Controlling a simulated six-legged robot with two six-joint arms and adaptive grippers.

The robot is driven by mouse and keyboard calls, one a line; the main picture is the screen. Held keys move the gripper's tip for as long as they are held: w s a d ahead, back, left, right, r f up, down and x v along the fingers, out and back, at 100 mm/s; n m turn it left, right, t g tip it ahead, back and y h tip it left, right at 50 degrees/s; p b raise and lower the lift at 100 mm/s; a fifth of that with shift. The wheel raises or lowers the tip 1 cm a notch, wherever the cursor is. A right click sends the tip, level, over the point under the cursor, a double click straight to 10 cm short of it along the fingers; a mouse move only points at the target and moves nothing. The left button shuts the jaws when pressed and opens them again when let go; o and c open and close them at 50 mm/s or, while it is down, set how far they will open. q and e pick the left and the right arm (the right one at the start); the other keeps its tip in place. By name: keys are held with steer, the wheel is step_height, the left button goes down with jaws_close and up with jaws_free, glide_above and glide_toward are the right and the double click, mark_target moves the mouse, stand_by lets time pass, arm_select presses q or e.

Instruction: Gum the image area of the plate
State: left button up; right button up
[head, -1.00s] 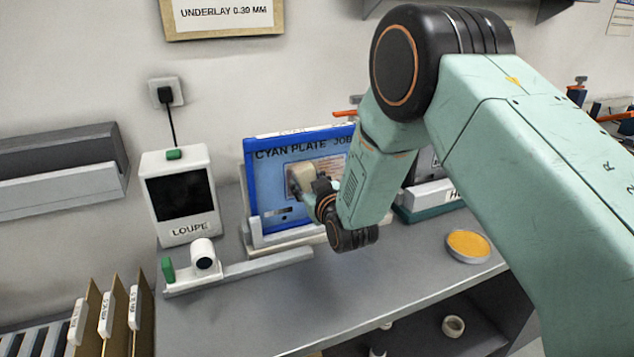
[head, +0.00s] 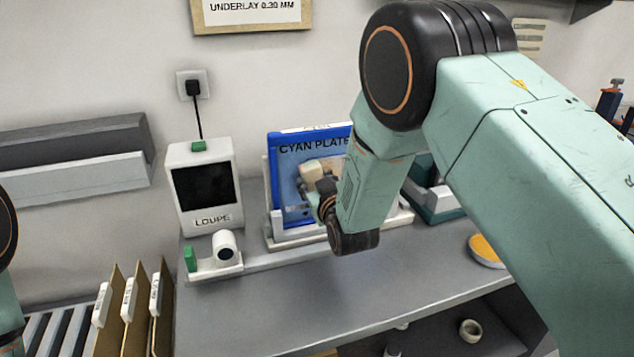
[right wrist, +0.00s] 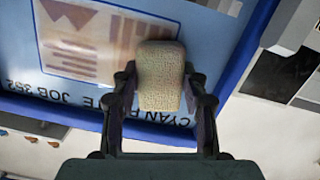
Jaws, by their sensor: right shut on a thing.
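The cyan plate (head: 286,172) is a blue-framed panel standing nearly upright in a pale holder on the bench. In the right wrist view the plate (right wrist: 215,30) shows upside down, with a pale image area of brownish print (right wrist: 85,40). My right gripper (head: 318,187) is in front of the plate, partly hidden by my own wrist. In the right wrist view the gripper (right wrist: 160,88) is shut on a tan sponge (right wrist: 160,75). The sponge (head: 312,171) overlaps the image area's edge; I cannot tell if it touches. My left gripper is not in view.
A round dish of orange-yellow material (head: 485,250) sits at the bench's right. The loupe unit (head: 203,186) stands left of the plate, with a small white cylinder (head: 224,246) before it. Upright folders (head: 135,310) stand at lower left. The front middle of the bench is clear.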

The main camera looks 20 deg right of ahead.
steer(key=shift+s+p, duration=0.95)
steer(key=shift+s, duration=1.95)
steer(key=shift+s+d, duration=0.1)
steer(key=shift+s, duration=0.05)
steer(key=shift+s+p, duration=0.35)
steer(key=shift+s, duration=1.1)
steer(key=shift+w, duration=0.1)
